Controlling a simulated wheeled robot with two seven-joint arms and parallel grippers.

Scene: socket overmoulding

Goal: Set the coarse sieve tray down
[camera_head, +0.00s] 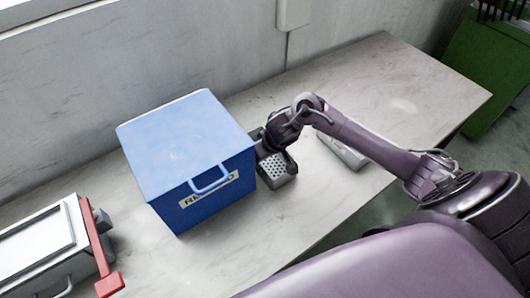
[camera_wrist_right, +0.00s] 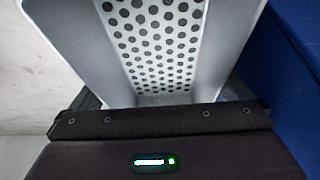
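The coarse sieve tray (camera_head: 278,171) is light grey with round holes. It is beside the right side of the blue box, over the table. It fills the upper middle of the right wrist view (camera_wrist_right: 160,45), with sloping plain sides around the perforated floor. My right gripper (camera_head: 271,148) is at the tray's far end. Dark finger parts show at both sides of the tray, against it, so it looks shut on the tray; the fingertips are hidden. I cannot tell whether the tray touches the table. My left gripper is not in view.
The blue lidded box (camera_head: 190,150) with a front handle and label stands close to the tray's left. A grey device with a red bar (camera_head: 96,240) is at the lower left. A pale object (camera_head: 343,152) lies behind my forearm. The table's (camera_head: 420,85) right end is clear.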

